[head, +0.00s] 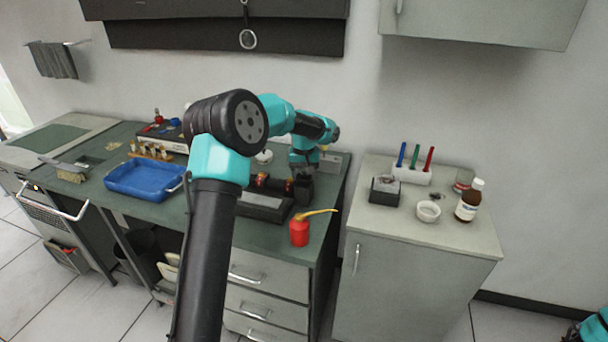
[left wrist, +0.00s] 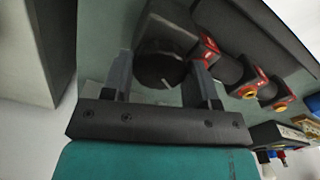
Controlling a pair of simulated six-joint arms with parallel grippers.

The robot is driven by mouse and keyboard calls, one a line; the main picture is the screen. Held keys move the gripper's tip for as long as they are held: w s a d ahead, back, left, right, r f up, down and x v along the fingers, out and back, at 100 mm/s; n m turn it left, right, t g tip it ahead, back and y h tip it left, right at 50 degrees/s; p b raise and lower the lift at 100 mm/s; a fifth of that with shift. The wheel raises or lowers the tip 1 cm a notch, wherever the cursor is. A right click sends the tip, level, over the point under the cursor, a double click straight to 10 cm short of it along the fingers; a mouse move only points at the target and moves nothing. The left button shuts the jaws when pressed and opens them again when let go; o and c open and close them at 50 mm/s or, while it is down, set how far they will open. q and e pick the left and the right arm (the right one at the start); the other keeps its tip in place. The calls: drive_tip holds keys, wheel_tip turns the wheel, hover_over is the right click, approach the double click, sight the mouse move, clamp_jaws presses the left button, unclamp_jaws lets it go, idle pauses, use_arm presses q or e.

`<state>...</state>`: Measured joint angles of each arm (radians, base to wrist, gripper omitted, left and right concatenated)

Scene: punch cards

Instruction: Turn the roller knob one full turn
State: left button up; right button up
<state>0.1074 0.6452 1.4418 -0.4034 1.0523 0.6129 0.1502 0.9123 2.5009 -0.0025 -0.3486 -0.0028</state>
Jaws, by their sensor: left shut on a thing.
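The roller knob (left wrist: 160,68) is a round black knob with a white mark on its face. In the left wrist view it sits between the two fingers of my left gripper (left wrist: 163,82), which is shut on it. The mark points down and slightly right, toward the gripper's palm. In the head view my left gripper (head: 301,184) is at the right end of a dark machine (head: 264,205) on the green bench, and my arm and gripper hide the knob there. My right gripper is in neither view.
Red blocks with yellow centres (left wrist: 249,88) stand close beside the gripper. A red oil can (head: 299,232) with a yellow spout is near the bench's front edge. A blue tray (head: 146,181) lies to the left. A cabinet (head: 420,255) with bottles and pens stands right.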

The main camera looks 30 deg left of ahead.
sight(304, 176)
use_arm(q)
drive_tip(key=shift+m, duration=0.4)
drive_tip(key=m, duration=1)
idle(0.4)
drive_tip(key=o, duration=0.9)
drive_tip(key=shift+o, duration=0.2)
drive_tip(key=shift+r, duration=0.1)
wheel_tip(304, 176, up, 17)
drive_tip(key=shift+r, duration=0.15)
idle(0.4)
